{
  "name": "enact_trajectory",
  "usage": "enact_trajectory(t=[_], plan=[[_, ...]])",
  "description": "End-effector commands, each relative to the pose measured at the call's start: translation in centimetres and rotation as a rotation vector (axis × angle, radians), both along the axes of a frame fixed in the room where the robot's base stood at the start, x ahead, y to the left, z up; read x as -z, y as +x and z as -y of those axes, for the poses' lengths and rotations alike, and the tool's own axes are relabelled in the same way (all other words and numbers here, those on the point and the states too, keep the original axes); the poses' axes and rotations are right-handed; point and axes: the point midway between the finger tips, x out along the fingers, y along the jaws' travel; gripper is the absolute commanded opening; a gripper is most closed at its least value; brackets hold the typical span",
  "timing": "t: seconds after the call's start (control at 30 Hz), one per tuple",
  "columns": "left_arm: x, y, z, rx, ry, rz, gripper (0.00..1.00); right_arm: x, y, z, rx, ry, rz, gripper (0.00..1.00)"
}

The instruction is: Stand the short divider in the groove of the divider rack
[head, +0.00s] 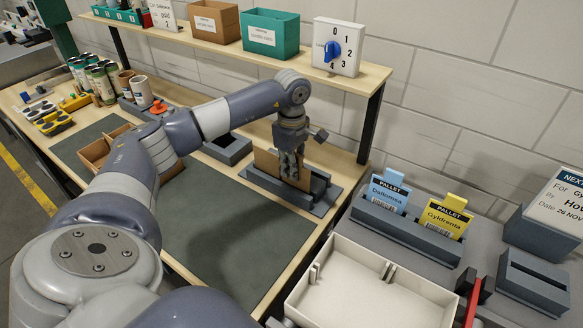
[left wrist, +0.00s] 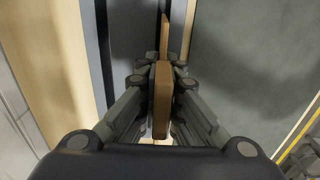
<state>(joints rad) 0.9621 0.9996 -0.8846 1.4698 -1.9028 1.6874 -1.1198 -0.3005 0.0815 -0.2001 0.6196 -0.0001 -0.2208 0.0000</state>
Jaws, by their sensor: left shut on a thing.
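The short divider (head: 266,163) is a flat brown board, held upright at the divider rack (head: 318,199). The rack is a long grey base with raised sides on the bench. My left gripper (head: 291,168) points down and is shut on the divider, covering part of its face. In the left wrist view the divider (left wrist: 163,100) shows edge-on between the fingers, above the grey rack (left wrist: 128,35). The divider's lower edge is at the rack, but I cannot tell whether it sits in the groove. My right gripper is not in view.
A brown open box (head: 92,153) stands on the dark green mat (head: 225,235), partly behind my left arm. A grey tray (head: 229,150) lies behind the mat. A shelf (head: 215,45) runs above. A cream bin (head: 365,290) and a card holder (head: 405,229) stand at right. The front mat is clear.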

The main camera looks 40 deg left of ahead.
Motion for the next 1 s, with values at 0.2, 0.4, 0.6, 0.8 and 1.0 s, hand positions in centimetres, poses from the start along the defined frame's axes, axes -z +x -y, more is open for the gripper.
enact_trajectory(t=[0.2,0.4,0.6,0.8,1.0], plan=[[0.8,0.0,0.0,0.000,0.000,-0.001,0.00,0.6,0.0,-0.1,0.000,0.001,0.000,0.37],[1.4,0.0,0.0,0.000,0.000,-0.001,0.00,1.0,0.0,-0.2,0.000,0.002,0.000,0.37],[2.0,0.0,0.0,0.000,0.000,0.000,0.00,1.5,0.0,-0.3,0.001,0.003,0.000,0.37],[2.6,0.0,0.0,0.000,0.000,0.000,0.00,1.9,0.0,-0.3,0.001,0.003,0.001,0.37],[3.2,0.0,0.0,0.000,0.000,0.000,0.00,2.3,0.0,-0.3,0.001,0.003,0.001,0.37]])
